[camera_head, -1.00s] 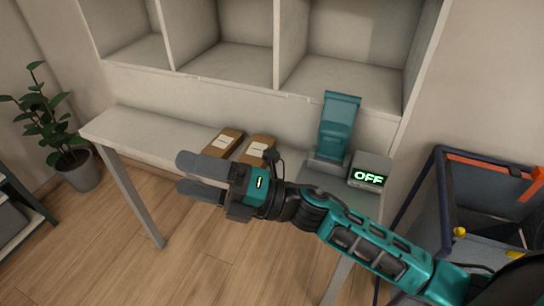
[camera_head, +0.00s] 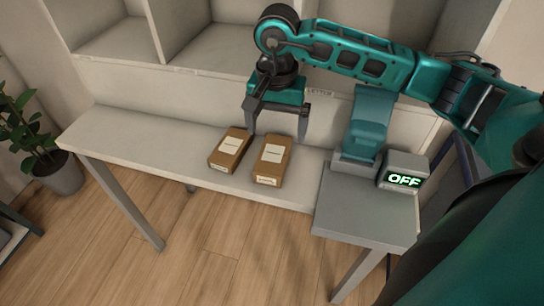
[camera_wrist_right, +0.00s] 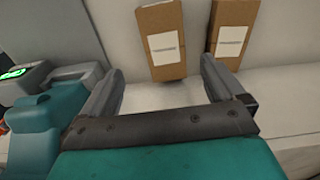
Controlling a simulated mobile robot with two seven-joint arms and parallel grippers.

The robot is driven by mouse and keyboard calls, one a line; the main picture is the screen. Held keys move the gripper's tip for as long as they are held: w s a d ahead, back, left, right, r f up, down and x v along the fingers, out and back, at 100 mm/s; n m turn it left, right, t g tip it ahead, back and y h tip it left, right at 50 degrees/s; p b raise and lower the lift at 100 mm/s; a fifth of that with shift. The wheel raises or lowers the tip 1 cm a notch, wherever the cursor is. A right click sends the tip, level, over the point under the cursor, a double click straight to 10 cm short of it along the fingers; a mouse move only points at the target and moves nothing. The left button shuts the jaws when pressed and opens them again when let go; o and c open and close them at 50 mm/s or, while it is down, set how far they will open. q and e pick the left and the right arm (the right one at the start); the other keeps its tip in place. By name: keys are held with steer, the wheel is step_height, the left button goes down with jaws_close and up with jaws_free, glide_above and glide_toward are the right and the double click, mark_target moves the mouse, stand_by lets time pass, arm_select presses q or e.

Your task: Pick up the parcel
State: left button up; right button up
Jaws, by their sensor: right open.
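Two brown cardboard parcels with white labels lie side by side on the pale table. The left parcel (camera_head: 230,149) and the right parcel (camera_head: 272,160) are a small gap apart. My right gripper (camera_head: 278,132) is open and empty, pointing down just behind the right parcel, with one finger near the gap between the parcels. In the right wrist view the right parcel (camera_wrist_right: 164,47) shows beyond and between the open fingertips (camera_wrist_right: 162,68). The left parcel (camera_wrist_right: 231,35) shows to the right, beyond the right finger. My left gripper is not in view.
A teal device (camera_head: 367,125) and a grey box with a lit OFF display (camera_head: 404,172) stand right of the parcels, by a grey side stand (camera_head: 365,210). Shelf compartments (camera_head: 205,45) rise behind. The table's left part (camera_head: 130,135) is clear.

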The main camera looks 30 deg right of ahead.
mark_target(272, 156)
step_height(272, 156, down, 4)
steer(key=shift+a, duration=0.1)
steer(key=f, duration=0.5)
steer(key=shift+a+f, duration=0.3)
steer(key=shift+a, duration=0.1)
steer(key=c, duration=1.1)
